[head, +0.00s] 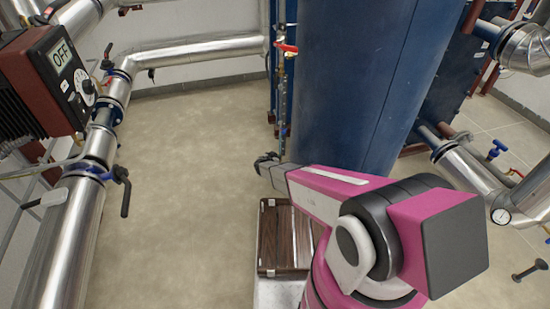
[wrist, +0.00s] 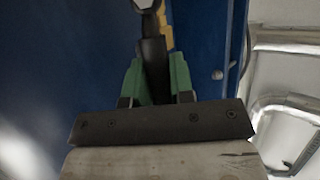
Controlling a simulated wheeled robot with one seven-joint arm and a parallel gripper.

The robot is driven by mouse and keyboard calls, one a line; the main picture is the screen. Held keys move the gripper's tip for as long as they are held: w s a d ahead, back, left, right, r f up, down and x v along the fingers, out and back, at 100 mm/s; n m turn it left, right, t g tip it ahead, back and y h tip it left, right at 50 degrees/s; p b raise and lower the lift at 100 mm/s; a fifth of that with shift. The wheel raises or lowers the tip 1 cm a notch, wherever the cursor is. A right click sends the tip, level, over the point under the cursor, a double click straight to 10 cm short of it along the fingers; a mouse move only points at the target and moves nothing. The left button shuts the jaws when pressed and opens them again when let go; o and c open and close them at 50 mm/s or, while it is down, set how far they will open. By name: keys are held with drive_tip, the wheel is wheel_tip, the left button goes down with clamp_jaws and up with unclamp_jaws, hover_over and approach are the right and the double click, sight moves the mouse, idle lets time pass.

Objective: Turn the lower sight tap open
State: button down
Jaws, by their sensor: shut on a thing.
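A thin vertical sight pipe (head: 283,100) runs down beside the big blue column, with a red-handled tap (head: 287,48) near its upper part. My gripper (head: 266,160) is at the low end of this pipe, in front of the blue column. In the wrist view, the green fingers of my gripper (wrist: 157,80) are shut on a dark handle (wrist: 152,55), which I take to be the lower sight tap's. Brassy and silvery parts (wrist: 160,18) show beyond it. The handle's lower end is hidden between the fingers. I cannot tell how far the tap is turned.
The blue column (head: 350,90) stands close to the right of my gripper. A dark wooden case (head: 270,240) lies below my arm. Silver pipes with a motor unit reading OFF (head: 45,75) line the left. The floor (head: 185,190) between is clear.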

idle(0.4)
drive_tip(key=c, duration=1)
unclamp_jaws()
drive_tip(key=v, duration=1.1)
drive_tip(key=shift+f, duration=0.1)
drive_tip(key=s+d+r+g+h, duration=0.1)
drive_tip(key=s+d+r+g, duration=0.25)
drive_tip(key=d+r, duration=0.5)
drive_tip(key=s+d+r+g+h, duration=0.1)
drive_tip(key=s+d+r+g, duration=0.25)
drive_tip(key=d+r, duration=0.45)
drive_tip(key=s+d+r+n+g+y, duration=0.1)
drive_tip(key=s+d+r+n+y, duration=0.1)
drive_tip(key=s+r, duration=0.3)
drive_tip(key=s+d+r+n+g+y, duration=0.2)
drive_tip(key=s+r+y, duration=0.1)
drive_tip(key=s+r, duration=0.2)
drive_tip(key=s+d+r+n+g+y, duration=0.1)
drive_tip(key=s+d+r+y, duration=0.1)
drive_tip(key=s+r+y, duration=0.1)
drive_tip(key=shift+s+d+r+n+g, duration=0.2)
drive_tip(key=shift+s+r, duration=0.25)
drive_tip(key=shift+r, duration=0.15)
drive_tip(key=shift+s+d+r+n+g, duration=0.1)
drive_tip(key=shift+s+r+n+g, duration=0.1)
drive_tip(key=shift+s+r, duration=0.3)
